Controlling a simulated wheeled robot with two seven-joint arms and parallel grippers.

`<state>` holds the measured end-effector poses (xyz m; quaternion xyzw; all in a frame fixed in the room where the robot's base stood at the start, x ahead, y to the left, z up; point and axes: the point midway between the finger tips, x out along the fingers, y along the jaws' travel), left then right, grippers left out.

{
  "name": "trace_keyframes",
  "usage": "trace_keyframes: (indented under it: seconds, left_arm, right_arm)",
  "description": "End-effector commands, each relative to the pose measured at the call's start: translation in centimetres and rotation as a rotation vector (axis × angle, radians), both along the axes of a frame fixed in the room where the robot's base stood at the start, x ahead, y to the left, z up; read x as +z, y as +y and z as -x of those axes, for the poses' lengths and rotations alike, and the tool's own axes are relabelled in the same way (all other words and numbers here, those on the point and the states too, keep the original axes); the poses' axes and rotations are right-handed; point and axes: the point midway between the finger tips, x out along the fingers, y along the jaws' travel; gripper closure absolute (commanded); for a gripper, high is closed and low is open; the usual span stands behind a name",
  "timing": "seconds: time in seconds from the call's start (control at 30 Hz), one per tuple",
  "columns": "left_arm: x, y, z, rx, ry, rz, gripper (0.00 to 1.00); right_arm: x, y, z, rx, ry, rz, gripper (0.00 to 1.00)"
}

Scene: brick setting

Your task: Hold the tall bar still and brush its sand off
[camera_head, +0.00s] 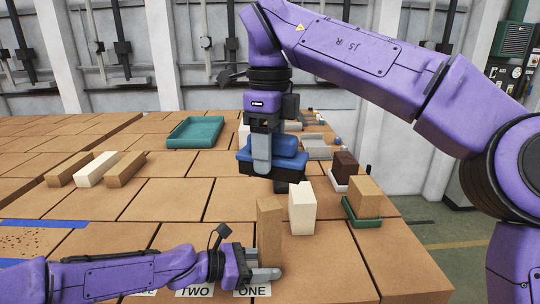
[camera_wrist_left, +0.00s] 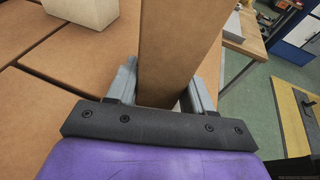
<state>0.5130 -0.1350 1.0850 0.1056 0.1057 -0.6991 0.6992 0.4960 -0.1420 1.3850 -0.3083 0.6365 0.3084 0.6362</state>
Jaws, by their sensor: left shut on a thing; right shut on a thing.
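The tall brown bar (camera_head: 269,228) stands upright near the front of the brick-topped surface. My left gripper (camera_head: 264,274) is shut on its lower part; in the left wrist view the bar (camera_wrist_left: 180,45) rises between the two grey fingers of this gripper (camera_wrist_left: 165,90). I cannot make out sand on the bar. My right gripper (camera_head: 262,150) is shut on a blue brush (camera_head: 287,160) with a dark underside. The brush is above and behind the bar, apart from it in the picture. The gripper's fingers hide part of the brush.
A cream block (camera_head: 302,208) stands just right of the bar. A tan block on a green tray (camera_head: 361,219) and a dark brown block (camera_head: 345,168) are farther right. Several blocks lie at left (camera_head: 97,170). A teal tray (camera_head: 195,132) is behind. Blue tape (camera_head: 45,224) borders a speckled patch.

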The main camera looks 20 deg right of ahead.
Motion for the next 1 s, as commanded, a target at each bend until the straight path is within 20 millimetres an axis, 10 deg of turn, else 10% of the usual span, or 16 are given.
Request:
trace_keyframes:
  seconds: [0.33,0.37,0.43,0.77,1.0]
  left_arm:
    - [0.0,0.0,0.0,0.000,0.000,0.000,0.66]
    - [0.0,0.0,0.0,0.000,0.000,0.000,0.39]
    - [0.0,0.0,0.0,0.000,0.000,0.000,0.19]
    - [0.1,0.4,-0.1,0.001,0.000,0.000,0.19]
    - [1.7,5.4,-0.2,0.004,-0.002,0.000,0.19]
  right_arm:
    - [0.0,0.0,0.0,0.000,0.000,0.000,0.71]
    - [0.0,0.0,0.0,0.000,0.000,0.000,0.71]
    - [0.0,0.0,0.0,0.000,0.000,0.000,0.71]
    - [0.0,0.0,0.0,-0.001,0.000,0.000,0.71]
    - [0.0,0.0,0.0,0.000,0.000,0.000,0.71]
